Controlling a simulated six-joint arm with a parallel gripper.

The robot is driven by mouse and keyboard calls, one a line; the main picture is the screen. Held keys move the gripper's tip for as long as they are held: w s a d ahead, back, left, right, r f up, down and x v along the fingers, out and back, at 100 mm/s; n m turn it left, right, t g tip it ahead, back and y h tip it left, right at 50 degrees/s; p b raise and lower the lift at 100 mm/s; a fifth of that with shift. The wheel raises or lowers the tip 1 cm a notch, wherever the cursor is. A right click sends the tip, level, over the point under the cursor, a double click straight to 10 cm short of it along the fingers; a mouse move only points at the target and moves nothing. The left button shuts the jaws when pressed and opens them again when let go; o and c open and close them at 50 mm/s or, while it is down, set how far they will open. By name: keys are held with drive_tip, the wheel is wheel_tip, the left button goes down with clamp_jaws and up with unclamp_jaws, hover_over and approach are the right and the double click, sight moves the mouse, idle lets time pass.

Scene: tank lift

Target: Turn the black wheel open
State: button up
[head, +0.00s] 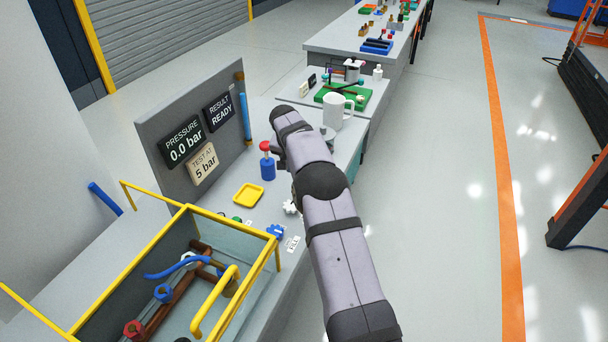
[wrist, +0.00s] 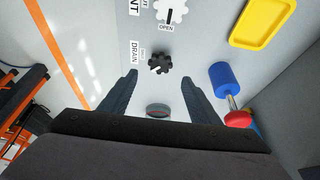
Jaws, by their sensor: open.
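The black wheel (wrist: 159,62) shows in the wrist view, a small toothed knob with a white mark, beside a DRAIN label on the grey bench top. My gripper (wrist: 160,80) is open and empty, its two dark fingers spread wide. The wheel lies beyond the fingertips, in line with the gap between them, and neither finger visibly touches it. In the head view the black wheel is not visible; my arm covers that part of the bench.
A white wheel (wrist: 171,10) marked OPEN sits beyond the black one. A blue cylinder with a red knob (wrist: 222,77) stands to the right, near a yellow tray (head: 248,195). A yellow-framed guard (head: 190,210) is at the left. Displays (head: 186,140) read 0.0 bar and READY.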

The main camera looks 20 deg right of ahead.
drive_tip(key=shift+p+x, duration=1.05)
drive_tip(key=shift+x, duration=2.6)
drive_tip(key=shift+s, duration=0.1)
drive_tip(key=c, duration=1.1)
drive_tip(key=shift+o, duration=0.2)
